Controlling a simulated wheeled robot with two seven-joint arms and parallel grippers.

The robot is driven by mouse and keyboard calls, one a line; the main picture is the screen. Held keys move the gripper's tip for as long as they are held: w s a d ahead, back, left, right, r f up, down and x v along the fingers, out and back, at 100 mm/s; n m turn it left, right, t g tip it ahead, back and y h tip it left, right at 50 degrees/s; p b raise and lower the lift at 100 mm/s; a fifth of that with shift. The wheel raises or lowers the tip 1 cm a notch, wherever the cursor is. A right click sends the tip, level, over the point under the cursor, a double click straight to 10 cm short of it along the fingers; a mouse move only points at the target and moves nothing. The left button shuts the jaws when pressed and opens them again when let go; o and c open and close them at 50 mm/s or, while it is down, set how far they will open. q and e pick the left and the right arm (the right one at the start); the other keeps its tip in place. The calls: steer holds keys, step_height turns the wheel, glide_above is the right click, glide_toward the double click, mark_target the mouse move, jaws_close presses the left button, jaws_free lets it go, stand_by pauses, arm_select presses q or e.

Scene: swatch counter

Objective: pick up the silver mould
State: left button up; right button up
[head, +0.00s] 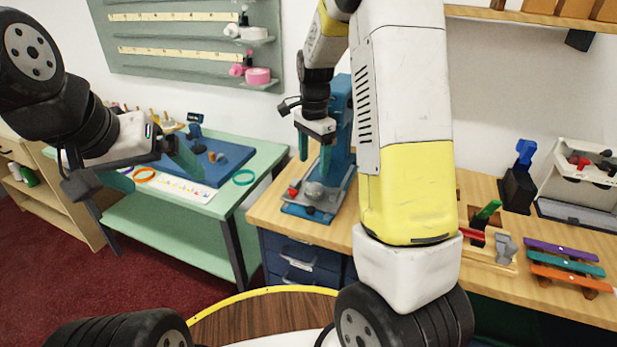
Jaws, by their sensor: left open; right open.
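A small silver rounded piece, likely the silver mould (314,190), sits on the blue base (296,210) of an upright blue stand (342,125) on the wooden counter. My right gripper (314,162) points down just above it, open and empty, with its teal fingers apart. I cannot tell the exact height gap. My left gripper (153,170) is open and empty, over the green table at the left. A grey piece (505,248) stands by a wooden holder on the right part of the counter.
Purple, teal and orange bars (566,268) lie at the counter's right. The green table (262,155) bears a blue mat (228,158) and orange and teal rings. My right arm hides the counter's middle. A pegboard (190,60) hangs behind.

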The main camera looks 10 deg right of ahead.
mark_target(315, 187)
steer(key=f, duration=0.8)
steer(key=shift+d, duration=0.3)
steer(key=shift+c, duration=0.2)
jaws_close()
